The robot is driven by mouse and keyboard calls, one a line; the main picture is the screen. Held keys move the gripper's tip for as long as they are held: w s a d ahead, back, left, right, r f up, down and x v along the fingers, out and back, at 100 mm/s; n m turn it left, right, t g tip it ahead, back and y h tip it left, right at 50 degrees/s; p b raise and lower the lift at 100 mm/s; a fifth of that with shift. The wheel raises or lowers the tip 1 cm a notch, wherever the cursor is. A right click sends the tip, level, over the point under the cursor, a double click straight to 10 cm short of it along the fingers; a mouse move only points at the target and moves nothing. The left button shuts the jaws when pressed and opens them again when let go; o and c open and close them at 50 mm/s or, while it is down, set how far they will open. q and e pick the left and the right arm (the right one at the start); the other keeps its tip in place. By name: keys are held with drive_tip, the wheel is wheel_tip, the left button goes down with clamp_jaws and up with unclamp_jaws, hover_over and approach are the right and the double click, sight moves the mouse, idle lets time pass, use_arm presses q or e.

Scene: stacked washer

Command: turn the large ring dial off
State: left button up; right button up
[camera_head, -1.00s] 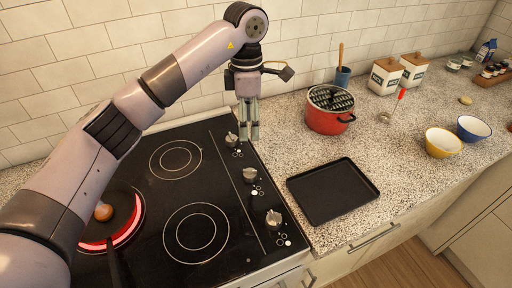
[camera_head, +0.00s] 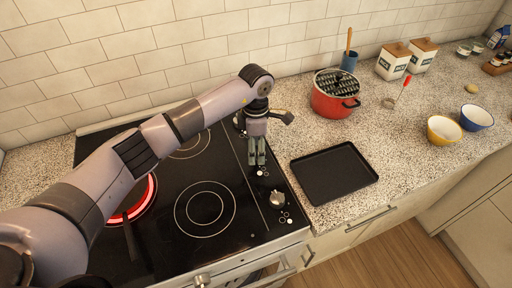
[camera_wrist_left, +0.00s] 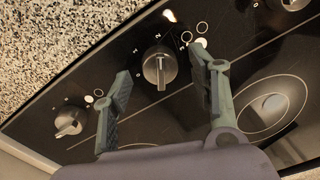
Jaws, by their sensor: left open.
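A black cooktop (camera_head: 232,250) has metal dials along its right side. The front dial (camera_head: 277,198) is in plain view in the head view, and the middle one is hidden behind my left gripper (camera_head: 257,160). In the left wrist view, the silver middle dial (camera_wrist_left: 160,67) shows between the spread fingers of my left gripper (camera_wrist_left: 160,72), with gaps on both sides. Other dials show at the lower left (camera_wrist_left: 70,122) and top right (camera_wrist_left: 292,3). A burner ring glows red (camera_head: 148,196) at the left, partly behind my left arm. My right gripper is out of view.
A black tray (camera_head: 334,174) lies on the speckled counter right of the cooktop. A red pot (camera_head: 334,104) stands behind it. Yellow (camera_head: 443,132) and blue (camera_head: 476,118) bowls are farther right. A dark handle (camera_head: 130,241) lies over the left side of the cooktop.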

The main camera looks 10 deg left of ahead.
use_arm(q)
drive_tip(key=shift+f, duration=0.9)
drive_tip(key=shift+c, duration=0.3)
drive_tip(key=c, duration=1.1)
